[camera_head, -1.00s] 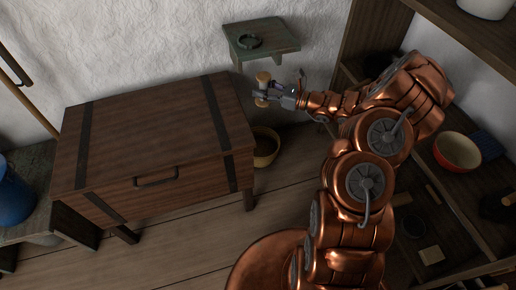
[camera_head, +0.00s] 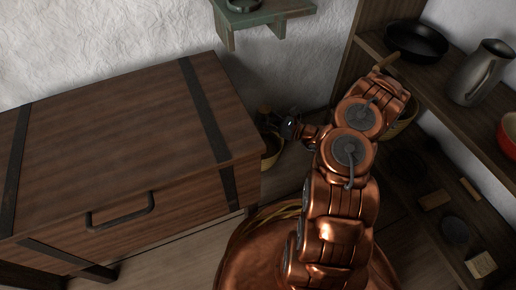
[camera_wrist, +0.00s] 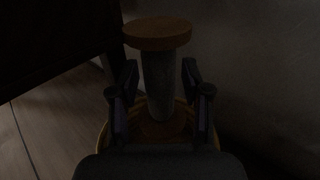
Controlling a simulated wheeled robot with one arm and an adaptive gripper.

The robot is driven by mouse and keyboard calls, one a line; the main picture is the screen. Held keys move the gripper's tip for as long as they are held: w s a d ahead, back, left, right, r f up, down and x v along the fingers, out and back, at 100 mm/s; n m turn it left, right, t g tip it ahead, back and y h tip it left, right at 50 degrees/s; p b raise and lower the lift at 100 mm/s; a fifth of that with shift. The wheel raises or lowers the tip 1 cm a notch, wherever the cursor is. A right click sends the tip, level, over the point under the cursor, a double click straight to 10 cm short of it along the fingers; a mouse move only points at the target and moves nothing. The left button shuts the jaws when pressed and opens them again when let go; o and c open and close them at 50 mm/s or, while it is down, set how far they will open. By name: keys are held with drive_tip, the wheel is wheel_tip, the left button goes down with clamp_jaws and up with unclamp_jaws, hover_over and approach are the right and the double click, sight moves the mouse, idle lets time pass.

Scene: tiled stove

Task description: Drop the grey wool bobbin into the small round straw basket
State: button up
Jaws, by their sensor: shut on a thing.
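The grey wool bobbin (camera_wrist: 158,85) stands upright between the fingers of my gripper (camera_wrist: 159,70) in the wrist view, with its wooden top disc above them. My gripper is shut on it. In the head view my gripper (camera_head: 277,124) is low beside the chest's right end, and the bobbin (camera_head: 263,111) shows only as a small dark shape. The small round straw basket (camera_head: 272,158) stands on the floor just below, partly hidden by the chest. In the wrist view its rim (camera_wrist: 104,142) curves around behind the bobbin's lower end; whether they touch cannot be told.
A wooden chest (camera_head: 120,115) with a handle stands close on the left. A green wall shelf (camera_head: 268,17) is above. A shelf unit (camera_head: 405,75) with a dark pan (camera_head: 416,41) and a metal jug (camera_head: 482,72) stands right. Another woven basket (camera_head: 402,122) is partly behind my arm.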

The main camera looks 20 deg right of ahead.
drive_tip(key=shift+f+b, duration=1.55)
drive_tip(key=shift+f, duration=1.65)
drive_tip(key=o, duration=1.3)
drive_tip(key=shift+d, duration=0.1)
drive_tip(key=v, duration=1.2)
drive_tip(key=shift+r, duration=0.1)
